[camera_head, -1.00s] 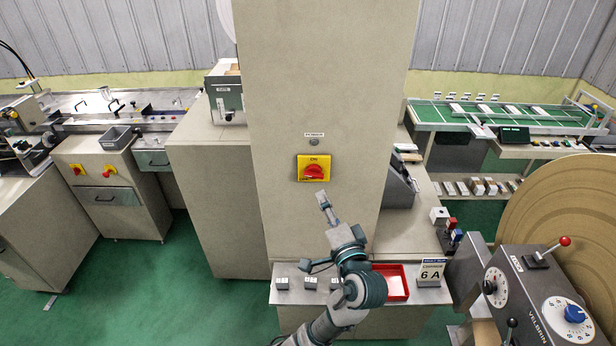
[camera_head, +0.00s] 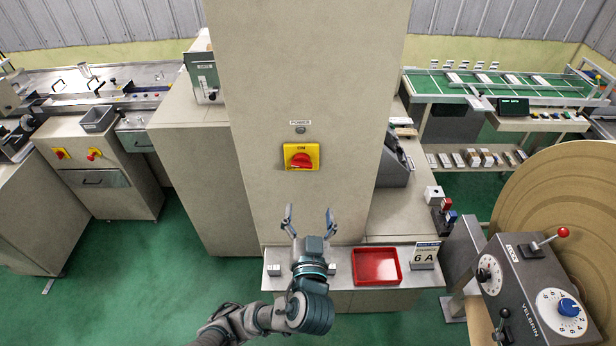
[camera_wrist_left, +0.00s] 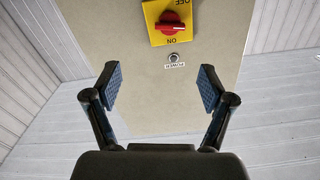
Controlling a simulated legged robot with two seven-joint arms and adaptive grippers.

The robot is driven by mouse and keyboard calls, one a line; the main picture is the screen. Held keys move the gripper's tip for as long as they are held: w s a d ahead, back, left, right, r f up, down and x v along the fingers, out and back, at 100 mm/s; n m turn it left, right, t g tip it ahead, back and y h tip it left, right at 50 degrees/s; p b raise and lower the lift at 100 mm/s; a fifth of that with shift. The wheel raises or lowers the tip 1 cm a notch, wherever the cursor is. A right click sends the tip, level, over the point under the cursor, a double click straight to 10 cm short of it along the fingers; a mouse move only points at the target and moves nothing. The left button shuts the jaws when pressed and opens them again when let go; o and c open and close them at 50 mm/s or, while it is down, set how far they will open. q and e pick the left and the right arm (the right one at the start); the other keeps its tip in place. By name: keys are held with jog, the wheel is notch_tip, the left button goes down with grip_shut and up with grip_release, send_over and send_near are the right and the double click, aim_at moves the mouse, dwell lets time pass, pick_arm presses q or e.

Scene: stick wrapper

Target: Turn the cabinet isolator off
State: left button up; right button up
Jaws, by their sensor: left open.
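The cabinet isolator is a yellow plate with a red rotary knob (camera_head: 301,157) on the front of the tall beige cabinet (camera_head: 305,75). The knob's handle lies about level, with ON printed above it. In the left wrist view the isolator (camera_wrist_left: 170,23) shows upside down at the top edge, with OFF also readable. My left gripper (camera_head: 309,215) is open and empty below the isolator, apart from it. In the left wrist view its two blue-padded fingers (camera_wrist_left: 160,82) are spread wide, with the bare cabinet face between them. My right gripper is not in view.
A round POWER lamp (camera_head: 300,130) sits just above the isolator. Below, a metal shelf (camera_head: 338,278) holds a red tray (camera_head: 377,267), a 6 A sign (camera_head: 425,255) and small blocks. A grey control box (camera_head: 535,285) stands at right. The cabinet face around the isolator is clear.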

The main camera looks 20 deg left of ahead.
pick_arm(q)
jog(key=p, duration=0.3)
send_near(302, 167)
jog(key=w, duration=0.2)
jog(key=x, duration=0.3)
jog(key=a+p+x, duration=0.1)
jog(key=x, duration=0.3)
jog(key=shift+w+a, duration=0.1)
jog(key=shift+a, duration=0.1)
jog(key=shift+w+d, duration=0.55)
jog(key=shift+d, duration=0.3)
jog(key=shift+a, duration=0.2)
jog(key=shift+c, duration=0.3)
jog(key=shift+a+f, duration=0.1)
jog(key=shift+a, duration=0.2)
jog(key=c, duration=0.4)
jog(key=shift+s+a, duration=0.1)
jog(key=shift+a, duration=0.3)
jog(key=c, duration=0.7)
jog(key=shift+d, duration=0.25)
jog(key=shift+f+n+b, duration=0.15)
jog(key=shift+n+b, duration=0.55)
jog(key=shift+b, duration=0.3)
jog(key=shift+n+b, duration=0.35)
jog(key=shift+n, duration=0.15)
jog(key=shift+r, duration=0.2)
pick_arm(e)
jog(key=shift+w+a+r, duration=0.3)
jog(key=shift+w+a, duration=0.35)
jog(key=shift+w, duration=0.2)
